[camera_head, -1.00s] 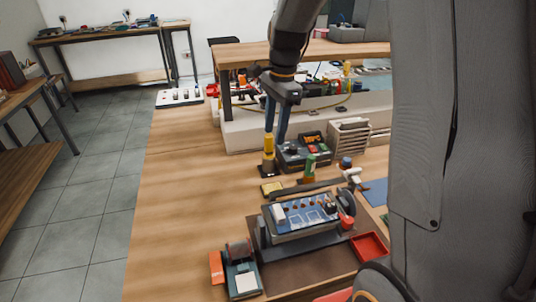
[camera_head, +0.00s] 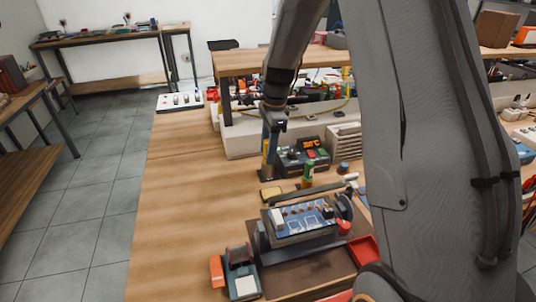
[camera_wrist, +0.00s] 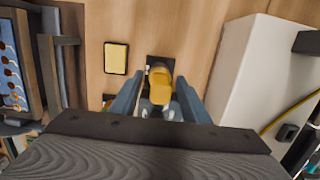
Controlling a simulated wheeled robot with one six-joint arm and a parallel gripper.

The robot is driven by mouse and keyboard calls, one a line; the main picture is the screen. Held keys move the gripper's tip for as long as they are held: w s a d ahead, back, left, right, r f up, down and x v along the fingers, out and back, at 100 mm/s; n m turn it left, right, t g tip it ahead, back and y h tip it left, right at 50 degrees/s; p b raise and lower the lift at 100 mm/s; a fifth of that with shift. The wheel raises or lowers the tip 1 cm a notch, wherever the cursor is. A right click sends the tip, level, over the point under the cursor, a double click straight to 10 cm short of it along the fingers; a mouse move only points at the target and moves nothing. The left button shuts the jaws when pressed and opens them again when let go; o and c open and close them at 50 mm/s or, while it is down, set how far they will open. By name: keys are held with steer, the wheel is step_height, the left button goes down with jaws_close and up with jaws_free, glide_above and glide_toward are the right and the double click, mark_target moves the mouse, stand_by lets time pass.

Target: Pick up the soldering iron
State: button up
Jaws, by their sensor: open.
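The soldering iron (camera_wrist: 160,86) has a yellow handle and stands on a small dark base (camera_wrist: 152,62) on the wooden bench. My gripper (camera_wrist: 159,80) is open, with one blue-grey finger on each side of the yellow handle in the wrist view. In the head view my gripper (camera_head: 270,155) points down over the same spot, and its fingers mostly hide the iron. Whether the fingers touch the handle cannot be told.
A soldering station (camera_head: 303,157) with a red display stands just right of the gripper. A white riser (camera_wrist: 240,70) is close on the right in the wrist view. A yellow sponge (camera_wrist: 116,58) and a circuit board in a holder (camera_head: 303,218) are nearby.

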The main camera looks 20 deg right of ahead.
steer(key=c, duration=1)
steer(key=shift+r, duration=0.1)
step_height(320, 180, up, 9)
steer(key=shift+b, duration=1.05)
steer(key=shift+r, duration=0.45)
steer(key=shift+s, duration=0.15)
